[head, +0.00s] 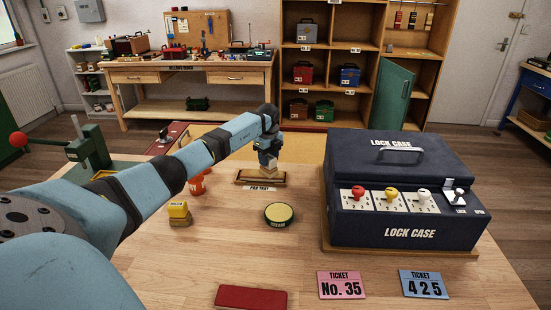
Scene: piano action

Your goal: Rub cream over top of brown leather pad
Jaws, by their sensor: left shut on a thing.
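My left gripper (268,157) reaches in from the left and points down over the tray labelled PAD TRAY (241,182). It is shut on a small tan block (269,168), partly hidden by the fingers. The block is at or just above the tray; I cannot tell whether it touches. The brown leather pad is hard to tell apart from the brown tray and the block. A round cream tin (279,213), dark green with a pale yellow top, stands on the table in front of the tray. My right gripper is out of view.
A dark blue lock case (410,232) with levers fills the table's right side. A yellow-topped block (178,210) and an orange-red object (198,185) stand at left. A red block (251,297) and two tickets (341,285) lie in front. The table around the tin is clear.

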